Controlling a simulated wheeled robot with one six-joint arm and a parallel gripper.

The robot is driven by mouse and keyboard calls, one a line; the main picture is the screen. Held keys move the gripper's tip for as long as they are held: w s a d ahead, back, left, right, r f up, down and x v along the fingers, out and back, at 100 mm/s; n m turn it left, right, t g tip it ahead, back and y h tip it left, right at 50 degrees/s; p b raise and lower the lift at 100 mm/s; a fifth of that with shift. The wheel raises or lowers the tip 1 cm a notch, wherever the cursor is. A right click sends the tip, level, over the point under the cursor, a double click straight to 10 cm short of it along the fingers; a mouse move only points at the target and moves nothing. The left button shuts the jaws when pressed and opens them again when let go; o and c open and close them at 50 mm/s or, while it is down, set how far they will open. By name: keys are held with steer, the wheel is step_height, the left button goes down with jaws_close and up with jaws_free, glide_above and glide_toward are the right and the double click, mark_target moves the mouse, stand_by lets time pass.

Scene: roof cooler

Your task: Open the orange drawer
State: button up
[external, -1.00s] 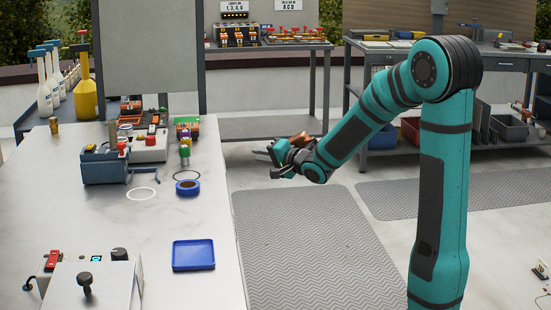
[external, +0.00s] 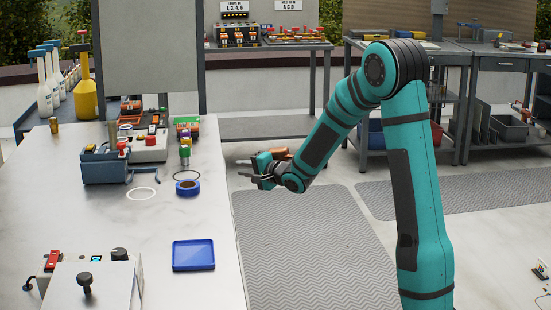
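I cannot make out an orange drawer in this view. The side of the left workbench (external: 205,228), below its top, is hidden from this camera. My gripper (external: 246,168) is beyond the right edge of that workbench, in front of the floor. Its two dark fingers point left, are apart, and hold nothing that I can see. A brown-orange piece shows just behind my gripper, and I cannot tell what it is.
On the workbench are a blue tray (external: 193,255), a blue tape roll (external: 187,187), a dark blue device (external: 105,165) and a control box (external: 85,285). A grey bench (external: 500,65) with grey drawers stands at the back right. Floor mats (external: 310,245) lie clear.

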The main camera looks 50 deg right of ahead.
steer(key=w, duration=0.3)
steer(key=w+f, duration=0.1)
steer(key=w, duration=0.5)
steer(key=shift+f, duration=0.15)
jaws_close()
